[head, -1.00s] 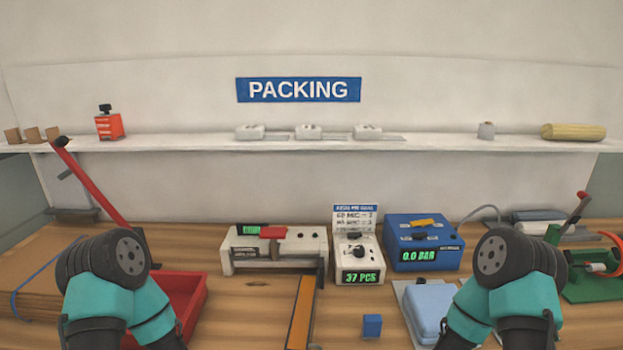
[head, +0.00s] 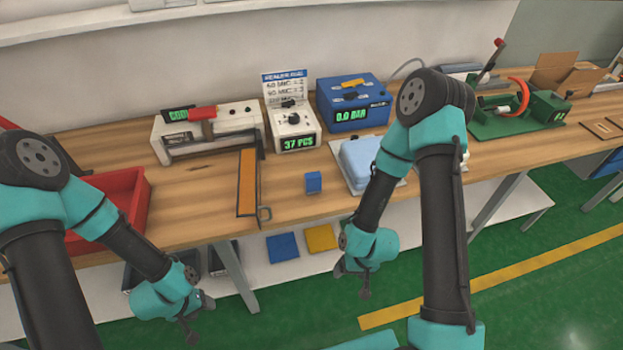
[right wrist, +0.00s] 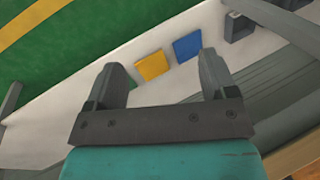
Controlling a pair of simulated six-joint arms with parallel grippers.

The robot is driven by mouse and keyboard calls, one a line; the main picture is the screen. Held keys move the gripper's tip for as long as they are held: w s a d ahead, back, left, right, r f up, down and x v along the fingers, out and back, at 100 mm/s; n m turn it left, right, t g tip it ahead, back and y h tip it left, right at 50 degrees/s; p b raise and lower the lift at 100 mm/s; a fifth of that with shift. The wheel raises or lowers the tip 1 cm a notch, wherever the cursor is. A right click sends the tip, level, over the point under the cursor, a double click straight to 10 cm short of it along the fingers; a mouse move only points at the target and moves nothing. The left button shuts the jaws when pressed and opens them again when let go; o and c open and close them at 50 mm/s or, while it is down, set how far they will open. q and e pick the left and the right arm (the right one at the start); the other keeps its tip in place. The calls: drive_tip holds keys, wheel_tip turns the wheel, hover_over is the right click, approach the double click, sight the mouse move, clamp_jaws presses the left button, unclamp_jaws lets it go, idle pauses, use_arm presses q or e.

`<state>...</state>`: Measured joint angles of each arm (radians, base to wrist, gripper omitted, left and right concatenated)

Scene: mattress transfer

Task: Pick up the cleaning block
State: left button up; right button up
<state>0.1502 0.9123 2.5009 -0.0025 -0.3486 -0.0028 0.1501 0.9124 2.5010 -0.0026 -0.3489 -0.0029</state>
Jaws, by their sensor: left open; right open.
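A small blue block (head: 313,182), which looks like the cleaning block, stands on the wooden table near its front edge, right of the orange strip. My left gripper (head: 196,322) hangs in front of the table, below its top, to the lower left of the block; it is open and touches nothing visible. My right gripper (head: 352,278) hangs in front of the table, below and right of the block. In the right wrist view my right gripper (right wrist: 162,75) is open, with nothing between its fingers. The block is not seen in that view.
The sealer (head: 206,135), white counter box (head: 295,130) and blue gauge box (head: 352,103) stand behind the block. A red tray (head: 135,195) is at left, a light-blue pad (head: 359,158) at right. Blue (head: 283,248) and yellow (head: 321,238) squares lie on the lower shelf.

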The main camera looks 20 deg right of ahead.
idle(0.4)
drive_tip(key=c, duration=0.3)
drive_tip(key=shift+c, duration=0.2)
drive_tip(key=shift+w, duration=0.1)
